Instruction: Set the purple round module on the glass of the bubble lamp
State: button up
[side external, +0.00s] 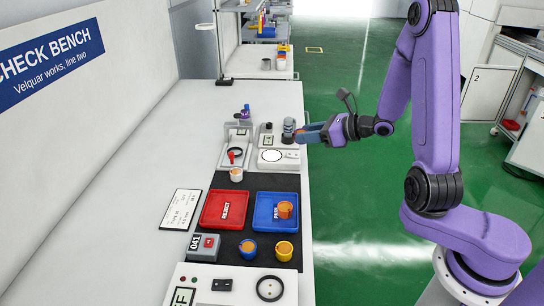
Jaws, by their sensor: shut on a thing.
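My gripper (303,135) reaches in from the right over the far part of the bench, its blue fingers pointing left. It is shut on a small round, upright module (289,127) at its fingertips, which looks grey-violet; its exact colour is hard to tell at this size. Just below it in the picture is a white box with a pale oval glass (272,156), which looks like the bubble lamp. The module appears near the back right of this box; I cannot tell whether it touches anything below it.
Other orange-topped pieces (284,251) stand in front. The bench's left side is mostly clear.

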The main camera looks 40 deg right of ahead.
jog(key=shift+w+d, duration=0.25)
jog(key=shift+w, duration=0.15)
jog(key=w+f, duration=0.4)
jog(key=w, duration=0.4)
send_over(277, 157)
jog(key=f, duration=0.5)
jog(key=shift+s+f, duration=0.2)
jog(key=shift+w+f, duration=0.15)
jog(key=shift+f, duration=1.55)
jog(key=shift+f, duration=0.2)
jog(key=o, duration=1)
jog(key=shift+o, duration=0.2)
jog(key=shift+r, duration=0.1)
